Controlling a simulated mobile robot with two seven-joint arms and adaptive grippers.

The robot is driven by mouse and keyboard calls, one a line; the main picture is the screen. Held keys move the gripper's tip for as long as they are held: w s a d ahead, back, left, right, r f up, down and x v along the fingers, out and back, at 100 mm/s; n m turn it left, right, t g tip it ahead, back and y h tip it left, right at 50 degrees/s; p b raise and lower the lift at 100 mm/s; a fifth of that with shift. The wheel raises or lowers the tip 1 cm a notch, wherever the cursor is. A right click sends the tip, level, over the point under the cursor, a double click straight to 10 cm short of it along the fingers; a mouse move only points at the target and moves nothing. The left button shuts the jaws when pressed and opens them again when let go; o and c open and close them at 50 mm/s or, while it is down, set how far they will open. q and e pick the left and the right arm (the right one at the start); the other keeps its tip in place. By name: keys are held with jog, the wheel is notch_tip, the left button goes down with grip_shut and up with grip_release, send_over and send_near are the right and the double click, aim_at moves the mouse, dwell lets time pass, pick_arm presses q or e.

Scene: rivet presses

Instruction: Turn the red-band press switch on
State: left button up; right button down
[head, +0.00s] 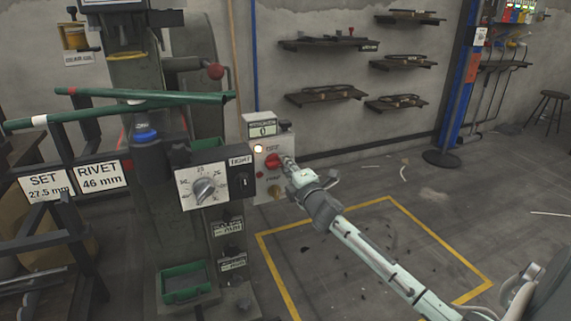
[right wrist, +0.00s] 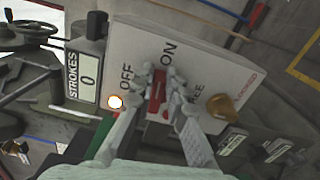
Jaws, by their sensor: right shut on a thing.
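The press switch is a red knob (head: 273,160) on a pale control box (head: 262,182) at the right side of the green press. In the right wrist view the red knob (right wrist: 156,92) sits by the printed words OFF and ON; which one it points to is hard to tell. My right gripper (head: 283,163) is shut on the knob, with one finger on each side of it in the right wrist view (right wrist: 160,88). A lamp (right wrist: 114,102) beside OFF glows. My left gripper is not in view.
A strokes counter (right wrist: 84,78) reads 0. A yellow-brown knob (right wrist: 221,107) sits beside the switch on the same box. A dial panel (head: 205,186) stands left of the box. Green bars (head: 130,103) reach across the press. Open floor inside a yellow outline (head: 375,250) lies to the right.

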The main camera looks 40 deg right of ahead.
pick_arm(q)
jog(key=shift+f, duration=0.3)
pick_arm(e)
jog(key=shift+f+m, duration=0.15)
jog(key=shift+m, duration=0.45)
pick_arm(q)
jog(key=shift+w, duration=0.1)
pick_arm(e)
jog(key=c, duration=1.5)
grip_release()
jog(key=shift+c, duration=0.2)
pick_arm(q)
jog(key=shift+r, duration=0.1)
pick_arm(e)
jog(key=v, duration=1.2)
